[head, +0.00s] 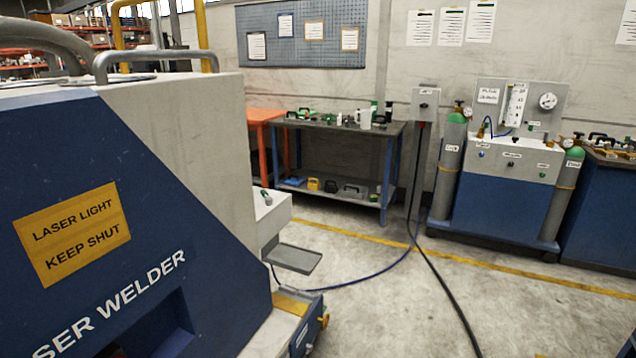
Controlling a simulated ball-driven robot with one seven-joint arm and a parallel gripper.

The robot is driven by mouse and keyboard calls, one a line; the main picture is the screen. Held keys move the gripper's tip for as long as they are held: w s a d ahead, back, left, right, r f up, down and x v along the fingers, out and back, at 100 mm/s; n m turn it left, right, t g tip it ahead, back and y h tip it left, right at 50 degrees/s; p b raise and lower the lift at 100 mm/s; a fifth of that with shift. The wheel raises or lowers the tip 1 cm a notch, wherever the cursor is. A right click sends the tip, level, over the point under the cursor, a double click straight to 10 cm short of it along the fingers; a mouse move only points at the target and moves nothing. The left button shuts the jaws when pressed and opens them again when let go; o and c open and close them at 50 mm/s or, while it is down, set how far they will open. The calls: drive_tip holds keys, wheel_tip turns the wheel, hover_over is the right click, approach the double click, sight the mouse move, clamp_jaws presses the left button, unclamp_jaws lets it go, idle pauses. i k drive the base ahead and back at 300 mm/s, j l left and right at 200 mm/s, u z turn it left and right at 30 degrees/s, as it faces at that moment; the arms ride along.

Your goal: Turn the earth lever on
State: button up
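I cannot make out a lever labelled as the earth lever in the head view. A large blue and grey machine marked "LASER WELDER" (150,150) fills the left side, close to me. A small pale box (277,213) juts from its far side, with a small dark and green part on top, too small to identify. A grey wall box (425,103) with a dark knob stands at the back, with a black cable running down from it. My gripper is not in view.
A workbench (392,130) with small tools stands at the back wall. A blue gas cabinet (500,200) with green-topped cylinders stands at the right. A blue hose and black cable (437,275) cross the floor. The floor (400,320) right of the welder is otherwise mostly clear.

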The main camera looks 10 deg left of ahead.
sight(268, 200)
drive_tip(key=i+u, duration=0.2)
drive_tip(key=i, duration=0.25)
drive_tip(key=i+l+u, duration=0.25)
drive_tip(key=i, duration=0.2)
drive_tip(key=i+l+u, duration=0.2)
drive_tip(key=i, duration=0.2)
drive_tip(key=i+l+u, duration=0.25)
drive_tip(key=i, duration=0.2)
